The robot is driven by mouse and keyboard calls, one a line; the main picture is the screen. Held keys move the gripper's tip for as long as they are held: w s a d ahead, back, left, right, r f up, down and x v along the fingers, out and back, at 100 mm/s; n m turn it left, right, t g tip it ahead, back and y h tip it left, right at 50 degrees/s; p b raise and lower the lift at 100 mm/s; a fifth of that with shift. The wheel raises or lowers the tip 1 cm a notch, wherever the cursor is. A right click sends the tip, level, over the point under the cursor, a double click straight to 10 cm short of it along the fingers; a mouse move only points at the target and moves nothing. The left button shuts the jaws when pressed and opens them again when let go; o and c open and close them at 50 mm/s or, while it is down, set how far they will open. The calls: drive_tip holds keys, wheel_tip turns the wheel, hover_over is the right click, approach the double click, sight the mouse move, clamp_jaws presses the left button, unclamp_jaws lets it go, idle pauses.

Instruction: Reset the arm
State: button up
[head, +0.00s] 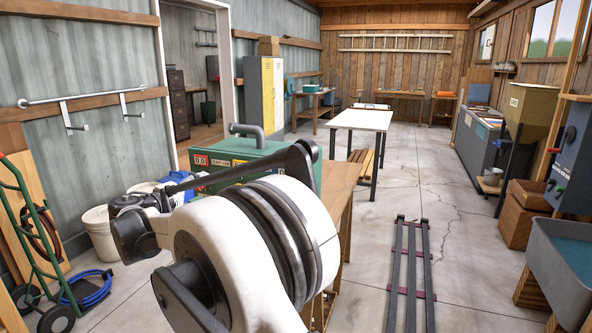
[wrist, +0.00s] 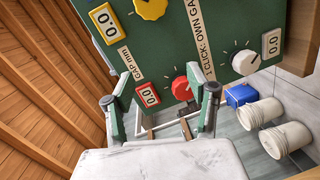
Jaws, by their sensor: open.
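My gripper (wrist: 158,85) shows in the wrist view with its two fingers spread apart and nothing between them. Its fingertips are in front of the green machine panel (wrist: 225,20), around the height of a red knob (wrist: 182,88); I cannot tell whether they touch the panel. My white and dark arm (head: 205,240) fills the middle foreground of the head view, folded in front of the green machine (head: 290,155) on a wooden bench (head: 338,215). In the head view I cannot make out the fingers clearly.
The panel also has a yellow knob (wrist: 150,8) and a white knob (wrist: 245,62). White buckets (head: 100,232) stand left of the bench, beyond a green hand truck (head: 38,235). Dark rails (head: 410,270) lie on the floor. A grey sink (head: 560,262) stands at right.

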drive_tip(key=s+d+r+m+g, duration=0.1)
drive_tip(key=s+d+r+g, duration=0.1)
drive_tip(key=d, duration=0.7)
drive_tip(key=s+d+r+m+g, duration=0.1)
drive_tip(key=s+d+r, duration=0.1)
drive_tip(key=d, duration=0.8)
drive_tip(key=s+d+r+m+g, duration=0.1)
drive_tip(key=s+d+r+g, duration=0.1)
drive_tip(key=d, duration=0.7)
drive_tip(key=s+d+f+m+g+y, duration=0.2)
drive_tip(key=s+d+m, duration=0.1)
drive_tip(key=s+d, duration=1.15)
drive_tip(key=s+d+f+m+y, duration=0.2)
drive_tip(key=s+d+f, duration=0.2)
drive_tip(key=s, duration=0.7)
drive_tip(key=s+d+f+m+g+y, duration=0.1)
drive_tip(key=s+d+f+m+y, duration=0.1)
drive_tip(key=s+f, duration=0.4)
drive_tip(key=s+d+m, duration=0.1)
drive_tip(key=s+d, duration=0.1)
drive_tip(key=s, duration=0.3)
drive_tip(key=shift+s+f+p, duration=0.2)
drive_tip(key=shift+s+p, duration=0.1)
drive_tip(key=shift+p, duration=0.05)
